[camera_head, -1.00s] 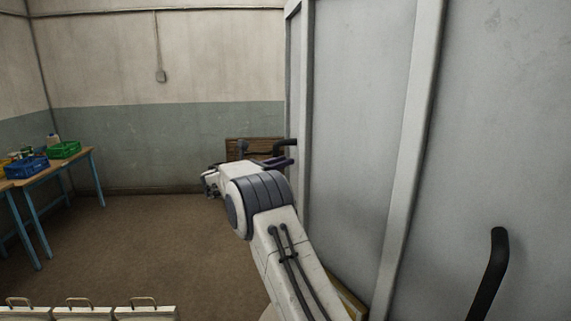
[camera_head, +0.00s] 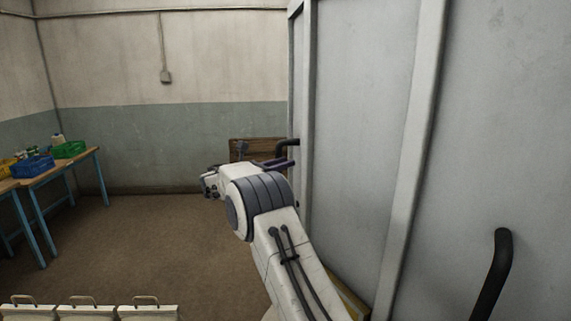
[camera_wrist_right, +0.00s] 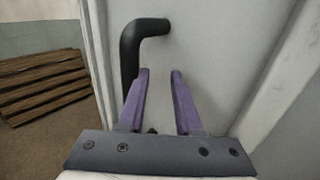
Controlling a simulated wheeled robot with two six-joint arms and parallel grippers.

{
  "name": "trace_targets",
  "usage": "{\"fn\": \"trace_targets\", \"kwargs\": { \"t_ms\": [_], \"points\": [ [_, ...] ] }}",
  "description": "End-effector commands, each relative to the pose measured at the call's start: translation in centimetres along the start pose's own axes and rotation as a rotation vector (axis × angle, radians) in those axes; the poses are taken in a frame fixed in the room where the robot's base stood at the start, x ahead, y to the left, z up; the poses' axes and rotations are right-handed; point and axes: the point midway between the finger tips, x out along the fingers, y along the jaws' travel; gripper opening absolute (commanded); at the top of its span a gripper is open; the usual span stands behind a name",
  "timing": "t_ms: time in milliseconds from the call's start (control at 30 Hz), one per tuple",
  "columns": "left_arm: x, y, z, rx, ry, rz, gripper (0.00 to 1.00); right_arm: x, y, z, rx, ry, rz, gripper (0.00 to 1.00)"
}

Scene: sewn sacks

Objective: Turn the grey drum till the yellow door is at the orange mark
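The grey drum (camera_head: 360,130) fills the right side of the head view, with upright pale ribs on its face. A black bent handle (camera_head: 288,145) stands out at its far edge, and another black handle (camera_head: 492,275) is at the lower right. My right gripper (camera_head: 277,163) is beside the far handle. In the right wrist view its purple fingers (camera_wrist_right: 160,75) are apart, with bare grey surface showing between them. The handle (camera_wrist_right: 130,55) is left of them, partly hidden by the left finger. I see no yellow door or clear orange mark. My left gripper is out of view.
A yellowish strip (camera_head: 352,300) lies low by the drum, mostly hidden by my arm. A wooden pallet (camera_wrist_right: 45,85) is beyond the handle. Blue-legged tables (camera_head: 60,172) with crates stand left. Pale cases with handles (camera_head: 85,312) line the bottom edge. The brown floor between is clear.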

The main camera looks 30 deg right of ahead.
Motion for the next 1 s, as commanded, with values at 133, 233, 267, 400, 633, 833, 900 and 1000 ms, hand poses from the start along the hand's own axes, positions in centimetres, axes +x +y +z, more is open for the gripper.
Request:
{"fn": "trace_targets", "kwargs": {
  "t_ms": [133, 233, 267, 400, 633, 833, 900, 1000],
  "points": [
    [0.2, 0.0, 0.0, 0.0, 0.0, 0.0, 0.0, -1.9, 0.8, -0.1, -0.002, 0.002, 0.026, 0.57],
    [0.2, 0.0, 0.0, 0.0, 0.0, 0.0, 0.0, -2.5, 0.8, -0.1, -0.001, 0.001, 0.026, 0.57],
    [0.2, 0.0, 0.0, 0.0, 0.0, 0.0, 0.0, -2.8, 0.8, -0.1, -0.001, 0.001, 0.026, 0.57],
    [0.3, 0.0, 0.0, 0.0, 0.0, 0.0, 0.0, -3.4, 0.5, 0.0, -0.001, 0.001, 0.019, 0.57],
    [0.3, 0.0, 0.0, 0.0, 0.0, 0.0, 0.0, -4.8, 0.3, 0.1, 0.001, 0.001, 0.013, 0.57],
    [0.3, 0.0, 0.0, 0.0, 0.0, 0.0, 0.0, -6.2, 0.3, 0.1, 0.001, 0.001, 0.011, 0.57],
    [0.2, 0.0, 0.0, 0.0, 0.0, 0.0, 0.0, -6.7, 0.3, 0.1, 0.001, 0.002, 0.012, 0.57],
    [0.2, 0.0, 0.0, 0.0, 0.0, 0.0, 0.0, -7.5, 0.4, 0.1, 0.001, 0.001, 0.012, 0.57]
  ]
}}
